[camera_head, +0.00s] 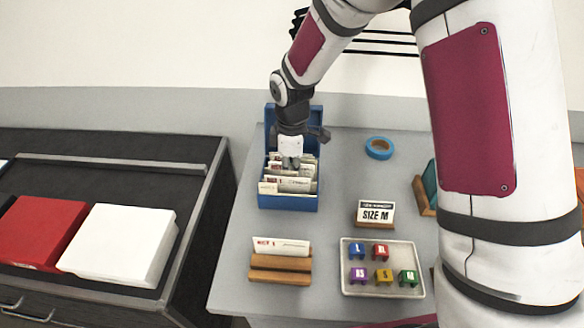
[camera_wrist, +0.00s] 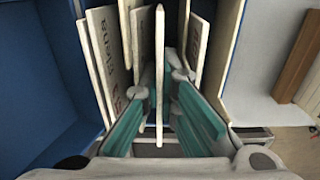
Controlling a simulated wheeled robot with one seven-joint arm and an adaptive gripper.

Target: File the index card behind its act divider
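A blue card box (camera_head: 289,203) stands on the grey table with its lid up at the back. Several cream dividers and cards (camera_head: 285,186) stand upright in it. My gripper (camera_head: 291,162) points down into the box, its tips among the cards. In the wrist view my gripper (camera_wrist: 162,88) has its teal fingers on either side of one thin upright card (camera_wrist: 159,70), seen edge-on. Narrow gaps show between the fingers and this card, so the fingers look open. Lettered dividers (camera_wrist: 105,60) lean at the left. Most card faces are hidden.
A wooden holder (camera_head: 280,269) with a white card (camera_head: 281,246) stands in front of the box. A tray (camera_head: 384,290) of coloured size clips, a SIZE M sign (camera_head: 375,213) and blue tape (camera_head: 379,147) lie right. Bare table lies between them.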

